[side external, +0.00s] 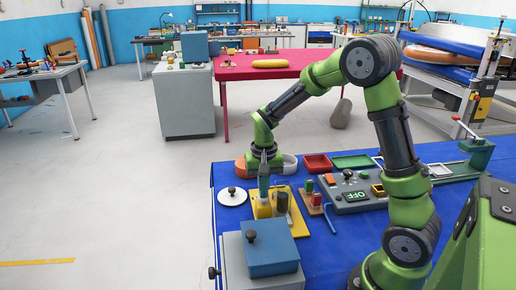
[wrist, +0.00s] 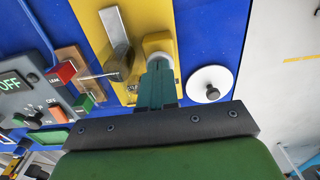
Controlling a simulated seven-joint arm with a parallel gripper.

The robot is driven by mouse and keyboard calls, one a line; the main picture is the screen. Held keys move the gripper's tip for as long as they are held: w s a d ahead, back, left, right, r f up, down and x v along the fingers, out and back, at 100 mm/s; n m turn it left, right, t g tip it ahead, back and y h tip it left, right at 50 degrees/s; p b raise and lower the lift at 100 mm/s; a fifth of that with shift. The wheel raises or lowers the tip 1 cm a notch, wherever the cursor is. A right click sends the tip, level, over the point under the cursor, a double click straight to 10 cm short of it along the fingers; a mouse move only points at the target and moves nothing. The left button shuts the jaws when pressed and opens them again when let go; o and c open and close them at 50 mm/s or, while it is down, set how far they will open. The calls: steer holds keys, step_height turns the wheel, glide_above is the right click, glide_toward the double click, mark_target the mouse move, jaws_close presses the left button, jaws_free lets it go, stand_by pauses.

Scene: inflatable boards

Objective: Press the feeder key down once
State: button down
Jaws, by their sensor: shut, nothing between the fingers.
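A yellow board (side external: 296,224) lies on the blue table, and also fills the top middle of the wrist view (wrist: 133,20). It carries a grey metal upright piece (wrist: 116,30) and a yellow block (wrist: 158,42) with a pale round part (wrist: 161,61) at its near end. I see no readable label marking the feeder key; it may be this yellow fixture. My gripper (side external: 263,198) points down over the yellow block, fingers together and empty. In the wrist view its fingertips (wrist: 160,68) overlap the pale round part; I cannot tell whether they touch it.
A white disc with a black knob (side external: 232,196) lies left of the board. A small wooden board (side external: 312,203) with red and green blocks and a grey panel (side external: 362,192) reading OFF are to the right. A blue box (side external: 270,256) stands in front. Trays (side external: 318,163) lie behind.

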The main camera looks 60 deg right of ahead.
step_height(320, 180, up, 8)
steer(key=shift+f, duration=0.15)
stand_by(1.1)
stand_by(0.5)
steer(key=s+a+r+n+t+y, duration=0.2)
steer(key=s+a+r+n+t, duration=0.3)
steer(key=s+a, duration=0.6)
steer(key=s+r+t, duration=0.2)
steer(key=s+r, duration=0.1)
steer(key=shift+a+r, duration=0.35)
steer(key=shift+r, duration=0.05)
